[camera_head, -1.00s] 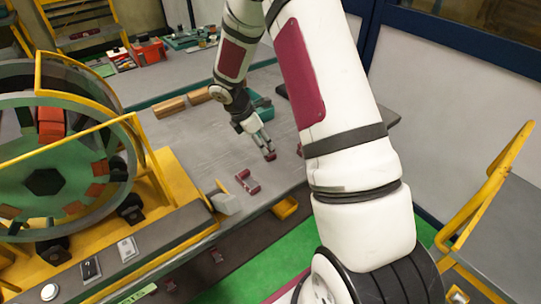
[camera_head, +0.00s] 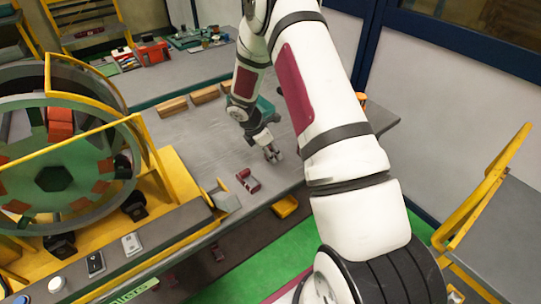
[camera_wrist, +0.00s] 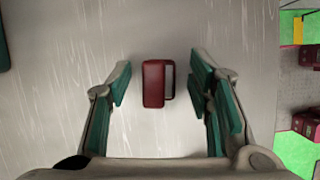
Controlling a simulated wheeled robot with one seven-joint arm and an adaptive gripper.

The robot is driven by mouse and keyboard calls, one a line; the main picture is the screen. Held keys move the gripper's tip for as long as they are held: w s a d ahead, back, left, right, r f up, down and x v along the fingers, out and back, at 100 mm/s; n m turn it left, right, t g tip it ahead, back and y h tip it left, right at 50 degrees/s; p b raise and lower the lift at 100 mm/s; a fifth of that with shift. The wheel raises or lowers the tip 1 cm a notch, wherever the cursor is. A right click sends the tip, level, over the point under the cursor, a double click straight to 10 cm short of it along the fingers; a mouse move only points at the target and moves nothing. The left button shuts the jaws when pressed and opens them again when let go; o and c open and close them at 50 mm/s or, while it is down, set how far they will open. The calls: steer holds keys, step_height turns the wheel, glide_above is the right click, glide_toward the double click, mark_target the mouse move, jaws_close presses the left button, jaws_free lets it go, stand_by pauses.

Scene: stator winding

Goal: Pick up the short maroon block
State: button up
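A short maroon block (camera_wrist: 153,83) with a thin loop on its right side lies on the grey tabletop in the wrist view. My gripper (camera_wrist: 158,82) is open, with teal-padded fingers to the left and right of the block and a clear gap on each side. The fingers do not touch it. In the head view my gripper (camera_head: 273,155) points down at the table near its right part, and the block there is hidden or too small to make out. Another maroon piece (camera_head: 247,181), with two wider ends, lies on the table to the left of my gripper.
Several tan wooden blocks (camera_head: 205,95) lie in a row farther back. A teal bin (camera_head: 265,107) stands behind my gripper, partly hidden by the arm. The stator ring (camera_head: 58,155) in its yellow frame stands at the left. The table's front edge is close to the gripper.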

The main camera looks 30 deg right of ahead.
jaws_close()
